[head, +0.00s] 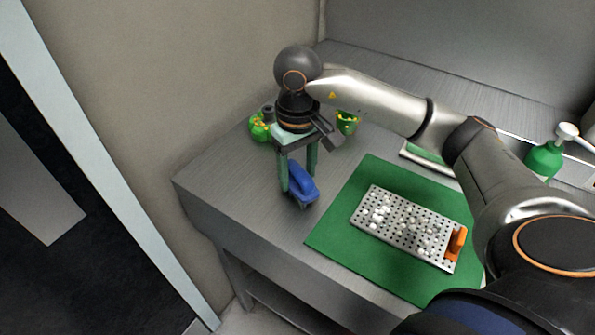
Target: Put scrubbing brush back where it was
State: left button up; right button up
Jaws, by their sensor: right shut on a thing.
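The blue scrubbing brush (302,186) is near the left end of the grey counter. My right gripper (298,178) points down over it, with its two green fingers on either side of the brush, and is shut on it. The brush is tilted, with its lower end towards the counter. I cannot tell whether it touches the surface. My left gripper is not in view.
A green mat (335,236) lies right of the brush, with a perforated metal tray (378,229) holding white pieces and an orange item (456,242). Green-and-yellow objects (260,127) stand behind the gripper. A green bottle (544,158) stands at right. The counter's left end is clear.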

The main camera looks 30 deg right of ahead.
jog(key=shift+f, duration=0.2)
jog(key=shift+f, duration=0.1)
jog(key=shift+f, duration=0.15)
jog(key=o, duration=1.3)
